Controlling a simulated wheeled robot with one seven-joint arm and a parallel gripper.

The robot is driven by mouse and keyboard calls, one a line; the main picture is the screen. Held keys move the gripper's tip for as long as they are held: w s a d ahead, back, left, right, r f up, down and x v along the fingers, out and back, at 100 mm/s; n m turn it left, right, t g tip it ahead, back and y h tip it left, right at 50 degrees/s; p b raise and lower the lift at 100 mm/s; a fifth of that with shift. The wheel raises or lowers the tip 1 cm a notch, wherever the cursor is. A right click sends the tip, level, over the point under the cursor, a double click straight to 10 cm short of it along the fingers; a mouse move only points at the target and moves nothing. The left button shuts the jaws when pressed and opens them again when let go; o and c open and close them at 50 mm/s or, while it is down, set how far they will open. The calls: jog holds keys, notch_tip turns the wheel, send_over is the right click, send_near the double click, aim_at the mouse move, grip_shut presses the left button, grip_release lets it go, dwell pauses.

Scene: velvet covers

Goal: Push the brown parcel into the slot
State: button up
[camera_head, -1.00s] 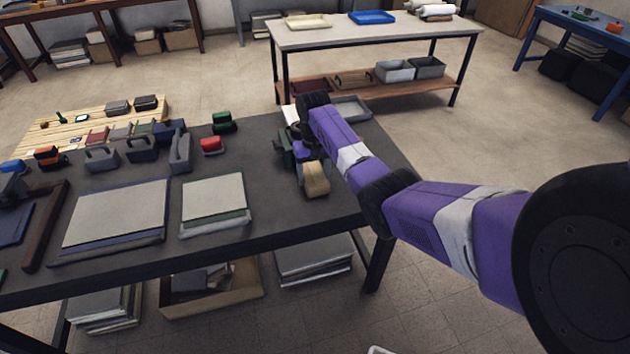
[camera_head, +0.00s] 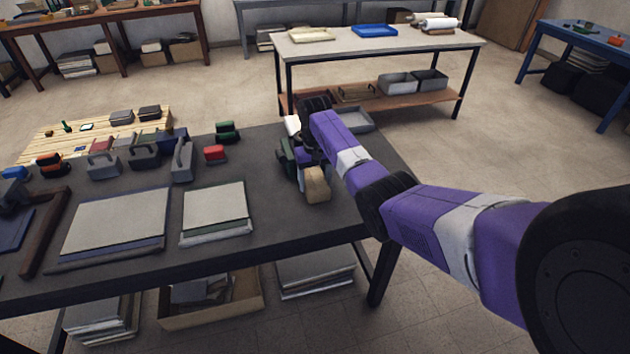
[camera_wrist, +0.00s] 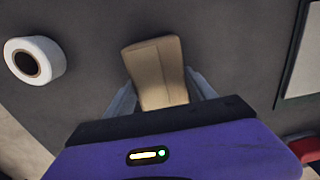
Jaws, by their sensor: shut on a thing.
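The brown parcel (camera_head: 316,185) is a small tan block near the right end of the dark table. In the wrist view the parcel (camera_wrist: 157,75) lies between the two grey fingers of my gripper (camera_wrist: 160,92), which is shut on it. In the head view my gripper (camera_head: 306,163) points down over the table, partly hidden by my arm. I cannot tell whether the parcel touches the tabletop. I cannot make out a slot in either view.
A white roll (camera_wrist: 35,60) stands left of the parcel in the wrist view. A dark green object (camera_head: 287,157) is beside my gripper. A grey tray (camera_head: 354,120) is behind. Stacked boards (camera_head: 214,208) and a red block (camera_head: 214,153) lie to the left.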

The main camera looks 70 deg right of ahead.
jog(key=o, duration=1.8)
jog(key=shift+r, duration=0.1)
notch_tip(320, 180, up, 8)
jog(key=shift+f, duration=0.2)
